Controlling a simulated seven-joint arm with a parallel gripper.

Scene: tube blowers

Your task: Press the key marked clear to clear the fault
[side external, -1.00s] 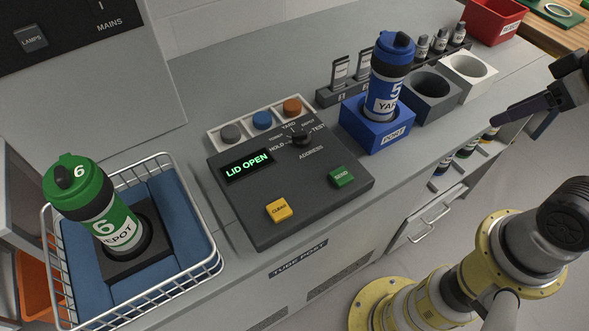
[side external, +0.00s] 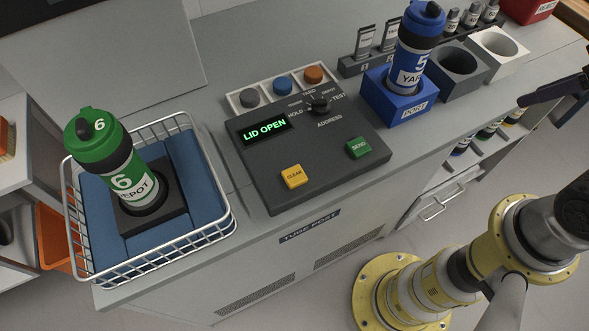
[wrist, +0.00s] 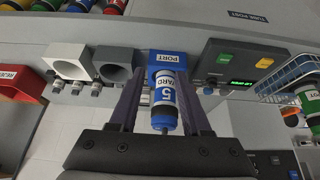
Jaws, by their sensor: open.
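The yellow key marked CLEAR (side external: 294,177) is on the sloping dark control panel (side external: 272,196), left of the green SEND key (side external: 359,148). It also shows in the wrist view (wrist: 264,62). The lit display (side external: 265,132) reads LID OPEN. My gripper (wrist: 158,82) is open and empty. In the side view its dark finger (side external: 545,92) is at the right edge, well apart from the panel; the rest is cut off. In the wrist view its fingers appear either side of the blue tube 5 (wrist: 164,100), but the side view shows them apart from it.
Blue tube 5 (side external: 416,60) stands upright in the blue PORT block (side external: 399,110), between my gripper and the panel. Grey and white holders (side external: 497,57) stand beyond it. A wire basket (side external: 165,258) with green tube 6 (side external: 103,150) is left of the panel.

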